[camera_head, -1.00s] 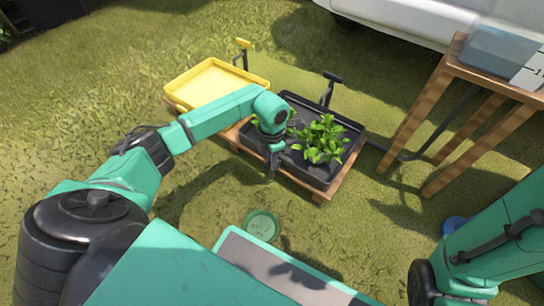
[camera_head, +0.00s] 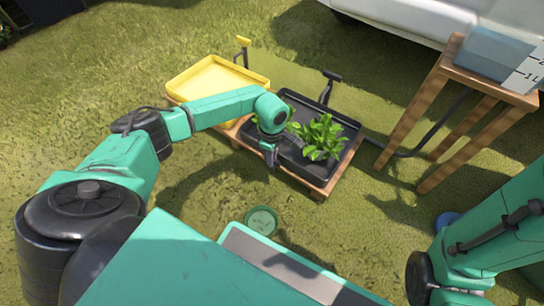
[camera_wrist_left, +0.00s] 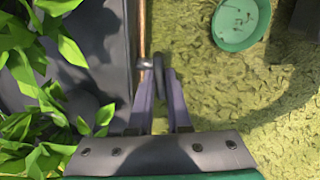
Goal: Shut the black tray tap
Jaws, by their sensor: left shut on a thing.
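The black tray (camera_head: 356,128) stands on a low wooden stand and holds leafy green plants (camera_head: 320,138). A black post with a dark head (camera_head: 332,76) rises behind it. My left gripper (camera_head: 271,163) points down at the tray's front edge. In the left wrist view, my left gripper (camera_wrist_left: 160,88) is shut on a small dark piece (camera_wrist_left: 158,72) that looks like a tap handle beside the tray's edge. A short dark stub joins it to the tray side. The fingers partly hide it, so its turn angle is unclear. The right gripper is out of view.
A yellow tray (camera_head: 215,82) with a yellow-topped post stands to the left. A wooden table (camera_head: 440,100) with a blue tank (camera_head: 490,58) stands at right, a dark hose running below. A green dish (camera_head: 262,220) lies on the grass in front.

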